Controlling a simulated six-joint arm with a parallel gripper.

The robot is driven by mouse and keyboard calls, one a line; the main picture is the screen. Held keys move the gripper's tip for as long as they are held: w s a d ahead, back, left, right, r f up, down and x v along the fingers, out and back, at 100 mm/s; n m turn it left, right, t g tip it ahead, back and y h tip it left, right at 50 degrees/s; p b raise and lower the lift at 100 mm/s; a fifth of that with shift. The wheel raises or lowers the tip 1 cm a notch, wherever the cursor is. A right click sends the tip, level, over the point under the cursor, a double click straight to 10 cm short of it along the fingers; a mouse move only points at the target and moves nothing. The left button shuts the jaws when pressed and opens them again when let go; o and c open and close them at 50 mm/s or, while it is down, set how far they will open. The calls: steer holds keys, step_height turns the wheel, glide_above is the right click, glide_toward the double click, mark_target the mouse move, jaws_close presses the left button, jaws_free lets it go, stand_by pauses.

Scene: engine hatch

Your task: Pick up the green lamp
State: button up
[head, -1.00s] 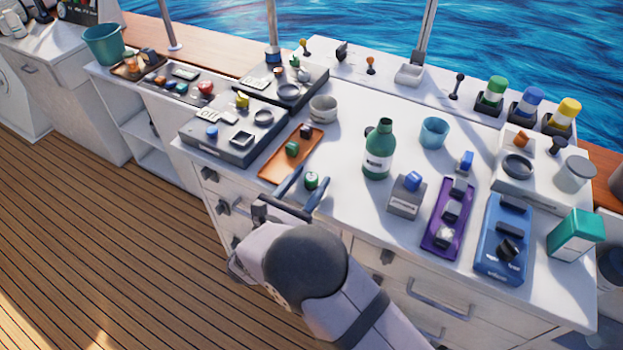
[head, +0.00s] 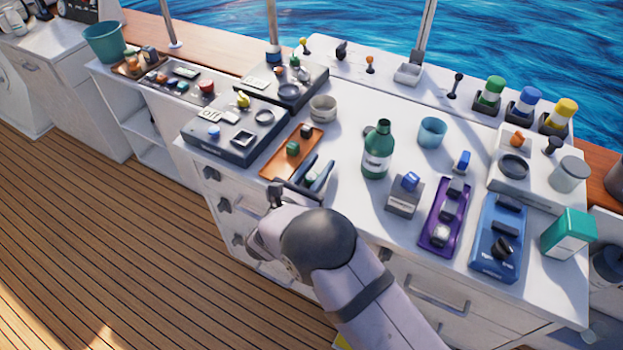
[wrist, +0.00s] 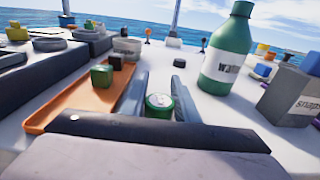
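A small round green piece with a pale top (wrist: 159,104) stands on the white counter between my gripper's fingers in the wrist view. In the head view the fingers mostly hide it. My gripper (head: 323,161) is low over the counter's front edge, fingers pointing towards the back. The fingers are apart, one on each side of the piece; I cannot tell whether either touches it. A larger green-topped lamp-like cylinder (head: 490,91) stands in a black base at the back right, beside a blue one and a yellow one, far from my gripper.
An orange tray (head: 273,170) with small blocks lies just left of my gripper. A strip of counter ahead is clear.

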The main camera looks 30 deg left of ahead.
steer(key=c, duration=0.5)
steer(key=shift+o, duration=0.2)
steer(key=shift+r, duration=0.2)
step_height(320, 180, up, 10)
steer(key=b, duration=0.2)
steer(key=shift+f, duration=0.15)
